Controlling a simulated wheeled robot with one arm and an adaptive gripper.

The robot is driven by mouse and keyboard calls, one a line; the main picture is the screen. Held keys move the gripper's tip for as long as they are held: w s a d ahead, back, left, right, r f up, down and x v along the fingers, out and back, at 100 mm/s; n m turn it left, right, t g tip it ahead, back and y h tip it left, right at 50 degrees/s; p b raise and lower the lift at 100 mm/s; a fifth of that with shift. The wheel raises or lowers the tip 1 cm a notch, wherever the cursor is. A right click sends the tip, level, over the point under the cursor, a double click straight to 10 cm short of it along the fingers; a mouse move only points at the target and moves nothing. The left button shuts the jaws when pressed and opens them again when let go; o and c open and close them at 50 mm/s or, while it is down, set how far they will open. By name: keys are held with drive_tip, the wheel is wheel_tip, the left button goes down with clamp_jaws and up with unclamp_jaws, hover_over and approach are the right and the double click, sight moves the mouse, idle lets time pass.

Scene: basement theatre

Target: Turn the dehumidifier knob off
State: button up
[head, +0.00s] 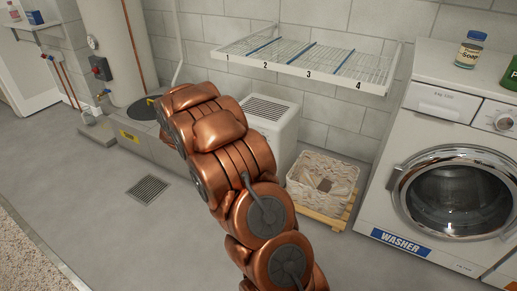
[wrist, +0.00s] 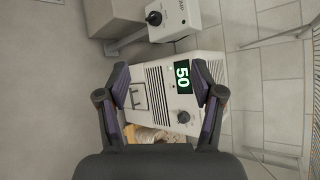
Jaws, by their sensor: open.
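The dehumidifier is a white box with dark vent slats. It stands by the wall in the head view (head: 287,107), partly hidden behind my copper-coloured arm. In the wrist view the dehumidifier (wrist: 160,77) appears turned sideways, with a green "50" on a black display (wrist: 182,76). Its dark round knob (wrist: 183,116) is beside the display, near the right finger. My gripper (wrist: 161,68) is open, its fingers spread over the dehumidifier with nothing held between them. Whether a finger touches the unit I cannot tell. The head view does not show the fingers clearly.
A wire shelf (head: 310,60) with numbered sections hangs above the dehumidifier. A wicker basket (head: 322,183) and the washer (head: 425,160) stand to its right. Open floor lies left.

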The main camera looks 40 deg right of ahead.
drive_tip(key=d+f+m+g+h+b, duration=0.1)
drive_tip(key=d+f+m+h+b, duration=0.4)
drive_tip(key=d+f+m, duration=0.55)
drive_tip(key=s+d+f+m+g+h+b, duration=0.2)
drive_tip(key=s+d+f+m+g+h, duration=0.4)
drive_tip(key=s+d+m, duration=0.4)
drive_tip(key=w+d+n+b, duration=0.2)
drive_tip(key=d, duration=0.6)
drive_tip(key=shift+w+d+f+t, duration=0.2)
drive_tip(key=shift+w+f+t, duration=0.1)
drive_tip(key=shift+w+f, duration=0.05)
drive_tip(key=c, duration=1.1)
